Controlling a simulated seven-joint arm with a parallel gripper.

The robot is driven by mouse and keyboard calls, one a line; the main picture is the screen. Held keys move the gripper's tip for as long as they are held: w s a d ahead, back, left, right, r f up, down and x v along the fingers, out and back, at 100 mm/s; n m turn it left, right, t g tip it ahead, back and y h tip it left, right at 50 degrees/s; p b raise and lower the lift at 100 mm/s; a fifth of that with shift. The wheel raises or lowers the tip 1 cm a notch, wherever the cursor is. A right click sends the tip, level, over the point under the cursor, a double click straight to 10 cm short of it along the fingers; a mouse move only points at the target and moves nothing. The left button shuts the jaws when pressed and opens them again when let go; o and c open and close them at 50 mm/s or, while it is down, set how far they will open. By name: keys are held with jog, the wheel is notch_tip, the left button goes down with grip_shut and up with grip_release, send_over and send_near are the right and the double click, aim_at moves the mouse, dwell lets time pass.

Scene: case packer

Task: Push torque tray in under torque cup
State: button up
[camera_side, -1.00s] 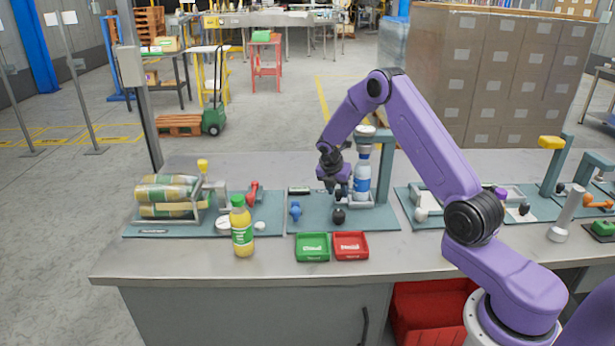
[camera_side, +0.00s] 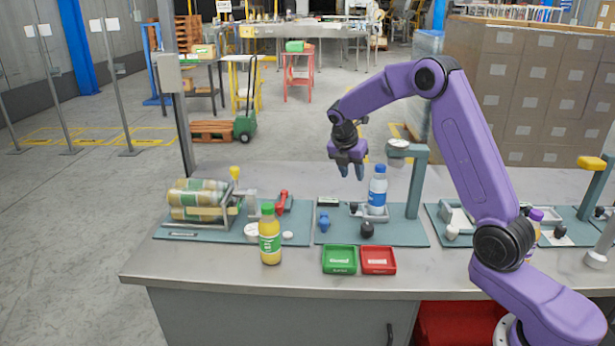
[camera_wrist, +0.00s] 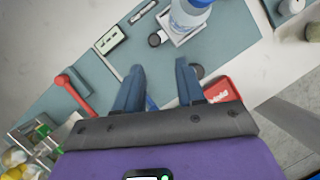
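The torque tray (camera_side: 374,216) is a small grey tray with a dark knob at its left, on the middle teal board. A blue-and-white bottle (camera_side: 377,192) stands upright in it. The torque cup (camera_side: 398,148) hangs from the grey-green post (camera_side: 414,187), up and to the right of the bottle; the bottle is not directly below it in the picture. My gripper (camera_side: 351,173) is open and empty, above and left of the bottle, apart from it. In the wrist view the fingers (camera_wrist: 160,82) stand apart, with the tray's rim (camera_wrist: 179,41) and the bottle (camera_wrist: 188,16) beyond them.
Green (camera_side: 340,260) and red (camera_side: 378,260) bins lie in front of the board. A yellow bottle (camera_side: 270,240) stands left. A black knob (camera_side: 367,230) and blue part (camera_side: 324,222) sit on the board.

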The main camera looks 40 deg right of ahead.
jog(key=v, duration=0.3)
jog(key=m, duration=0.4)
send_near(357, 204)
jog(key=shift+g, duration=0.4)
jog(key=x, duration=0.9)
jog(key=shift+w+d+f, duration=0.2)
jog(key=shift+w+f, duration=0.05)
jog(key=shift+w, duration=0.05)
jog(key=w+a, duration=0.5)
jog(key=shift+a+r, duration=0.1)
jog(key=shift+r, duration=0.1)
jog(key=v, duration=1.7)
jog(key=s+a+r+m+t+y, duration=0.1)
jog(key=s+a+r, duration=0.2)
jog(key=s+a, duration=0.5)
jog(key=a, duration=0.3)
jog(key=shift+s+a+y, duration=0.25)
jog(key=shift+a+y, duration=0.05)
jog(key=shift+a, duration=0.1)
jog(key=shift+r, duration=0.1)
